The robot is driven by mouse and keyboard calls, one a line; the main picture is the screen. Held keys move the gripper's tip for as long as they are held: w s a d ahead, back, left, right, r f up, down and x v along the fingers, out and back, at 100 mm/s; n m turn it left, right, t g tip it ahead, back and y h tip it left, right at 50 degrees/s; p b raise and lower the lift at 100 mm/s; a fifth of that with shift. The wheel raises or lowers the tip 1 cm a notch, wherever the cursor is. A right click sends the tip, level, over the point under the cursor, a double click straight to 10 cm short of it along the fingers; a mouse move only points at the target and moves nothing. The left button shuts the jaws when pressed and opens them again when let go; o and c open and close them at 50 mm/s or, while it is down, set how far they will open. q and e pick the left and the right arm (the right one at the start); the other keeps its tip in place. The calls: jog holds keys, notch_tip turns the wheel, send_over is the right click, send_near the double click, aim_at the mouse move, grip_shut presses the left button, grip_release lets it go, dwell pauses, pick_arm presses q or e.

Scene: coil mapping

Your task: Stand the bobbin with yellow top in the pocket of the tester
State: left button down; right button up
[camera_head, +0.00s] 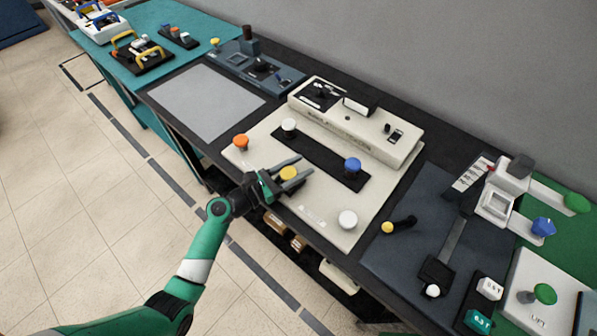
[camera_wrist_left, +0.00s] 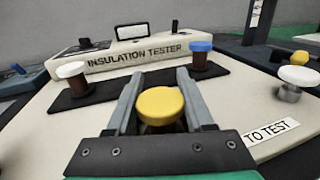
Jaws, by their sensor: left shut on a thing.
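The yellow-topped bobbin (camera_head: 288,173) is between the fingers of my left gripper (camera_head: 301,168), which is shut on it. In the left wrist view the round yellow top (camera_wrist_left: 160,105) faces up and hides most of the body. Whether it touches the surface below I cannot tell. The insulation tester (camera_head: 345,127) stands behind, with a black strip (camera_head: 318,149) along its front. A white-topped bobbin (camera_head: 289,126) stands at the strip's left end and a blue-topped bobbin (camera_head: 352,165) at its right end. The strip between them looks empty; a pocket outline is not clear.
An orange-topped bobbin (camera_head: 240,142) stands at the cream board's left edge. A white-topped piece (camera_head: 347,219) stands near its front right corner, by a "TO TEST" label (camera_wrist_left: 270,130). A dark station with a yellow-tipped handle (camera_head: 388,227) lies to the right.

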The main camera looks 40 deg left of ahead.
pick_arm(q)
jog(key=shift+r, duration=0.1)
jog(key=shift+c, duration=1.4)
grip_release()
jog(key=shift+f, duration=0.2)
